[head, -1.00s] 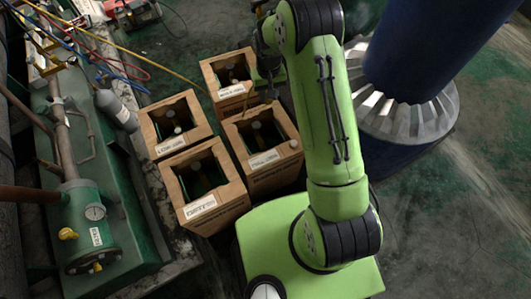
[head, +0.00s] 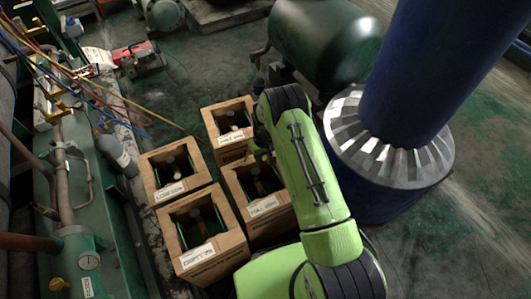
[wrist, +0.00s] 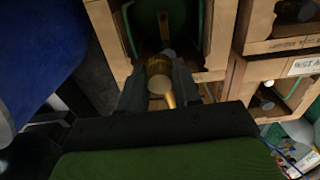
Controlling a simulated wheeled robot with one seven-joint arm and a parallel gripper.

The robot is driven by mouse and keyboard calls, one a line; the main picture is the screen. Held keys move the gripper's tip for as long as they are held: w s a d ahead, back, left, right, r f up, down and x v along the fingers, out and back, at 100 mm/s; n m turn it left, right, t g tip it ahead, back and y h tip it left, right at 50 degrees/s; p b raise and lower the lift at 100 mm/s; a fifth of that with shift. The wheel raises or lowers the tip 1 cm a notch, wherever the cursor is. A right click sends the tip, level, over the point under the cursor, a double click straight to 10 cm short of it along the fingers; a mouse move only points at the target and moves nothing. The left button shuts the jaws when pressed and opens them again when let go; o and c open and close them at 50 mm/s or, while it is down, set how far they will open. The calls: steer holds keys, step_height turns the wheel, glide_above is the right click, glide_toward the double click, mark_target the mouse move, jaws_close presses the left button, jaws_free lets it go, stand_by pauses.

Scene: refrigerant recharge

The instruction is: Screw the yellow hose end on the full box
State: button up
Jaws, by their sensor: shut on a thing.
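The full box (head: 286,222) is an open brown carton with a white label, front right of the group in the head view. A dark green cylinder stands inside it. A carton's opening with a green cylinder (wrist: 150,18) lies just beyond the fingers. In the head view my gripper (head: 261,150) is over the back of the full box, partly hidden by my arm. Whether the hose end touches the cylinder's valve cannot be told.
Three similar cartons stand close by: half (head: 231,150), low (head: 170,202) and empty (head: 212,268). The yellow hose (head: 160,115) comes from the manifold at the upper left. A large blue column (head: 430,85) stands to the right. Grey bottle (head: 117,155) is at left.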

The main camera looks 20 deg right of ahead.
mark_target(264, 190)
steer(key=shift+s+a+f+n+b, duration=0.1)
steer(key=shift+s+f+n+b, duration=0.4)
steer(key=shift+f, duration=2.55)
steer(key=shift+s+a+f+n+b, duration=0.15)
steer(key=shift+f+n+b, duration=0.55)
steer(key=shift+f, duration=2.35)
steer(key=shift+s+a+f+n+b, duration=0.15)
steer(key=shift+f+n+b, duration=0.5)
steer(key=shift+f, duration=2.4)
steer(key=shift+r+m, duration=0.15)
steer(key=shift+m, duration=0.1)
steer(key=shift+f, duration=1)
